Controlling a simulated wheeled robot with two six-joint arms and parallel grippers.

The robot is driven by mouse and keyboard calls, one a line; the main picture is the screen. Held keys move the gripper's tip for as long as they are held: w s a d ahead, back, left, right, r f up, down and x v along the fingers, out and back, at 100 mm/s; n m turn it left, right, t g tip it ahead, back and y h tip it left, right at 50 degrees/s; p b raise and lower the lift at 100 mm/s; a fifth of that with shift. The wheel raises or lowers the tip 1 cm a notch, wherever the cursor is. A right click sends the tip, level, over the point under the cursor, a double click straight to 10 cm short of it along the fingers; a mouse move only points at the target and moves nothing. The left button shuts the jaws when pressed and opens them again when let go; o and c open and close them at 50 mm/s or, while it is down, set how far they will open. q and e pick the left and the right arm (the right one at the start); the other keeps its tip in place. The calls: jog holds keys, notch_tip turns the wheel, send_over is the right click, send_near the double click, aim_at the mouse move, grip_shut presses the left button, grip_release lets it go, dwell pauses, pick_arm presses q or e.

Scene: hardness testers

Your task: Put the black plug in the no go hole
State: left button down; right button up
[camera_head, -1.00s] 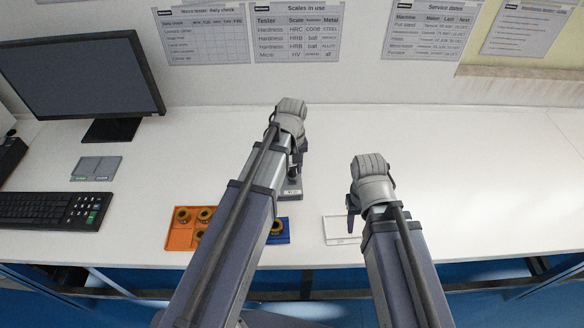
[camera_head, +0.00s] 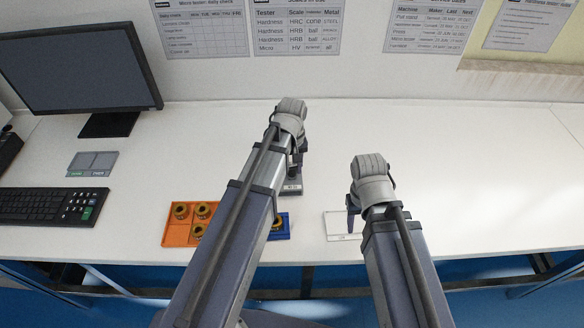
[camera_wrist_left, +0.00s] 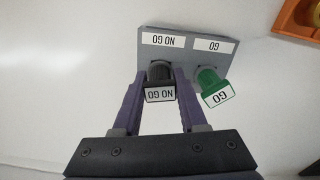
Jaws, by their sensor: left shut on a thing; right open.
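In the left wrist view my left gripper (camera_wrist_left: 160,92) is shut on the black plug (camera_wrist_left: 159,72), which carries a white NO GO label. The plug is at the NO GO side of a grey stand (camera_wrist_left: 188,44). I cannot tell whether its lower end is inside the hole, which is hidden. A green plug (camera_wrist_left: 209,80) with a GO label stands at the stand's GO side, beside the right finger. In the head view my left arm partly covers the stand (camera_head: 291,187). My right gripper (camera_head: 352,212) is open and empty above a pale plate.
An orange tray (camera_head: 172,237) with several brass rings and a partly hidden blue tray (camera_head: 286,230) lie at the front. The pale plate (camera_head: 340,235) is right of them. A two-part grey tray (camera_head: 92,163), keyboard (camera_head: 45,206) and monitor (camera_head: 75,68) are left. The right side is clear.

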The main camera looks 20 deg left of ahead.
pick_arm(q)
jog(key=shift+f, duration=0.2)
pick_arm(e)
jog(key=shift+f, duration=0.2)
pick_arm(q)
jog(key=shift+c, duration=1.8)
grip_release()
pick_arm(e)
jog(key=shift+r, duration=0.1)
pick_arm(q)
jog(key=shift+r, duration=0.2)
pick_arm(e)
jog(key=shift+r, duration=0.1)
pick_arm(q)
notch_tip(320, 180, up, 8)
jog(key=p, duration=0.8)
jog(key=shift+f, duration=0.15)
pick_arm(e)
notch_tip(320, 180, up, 8)
jog(key=shift+f, duration=0.2)
pick_arm(q)
jog(key=shift+f, duration=0.1)
jog(key=shift+s, duration=0.1)
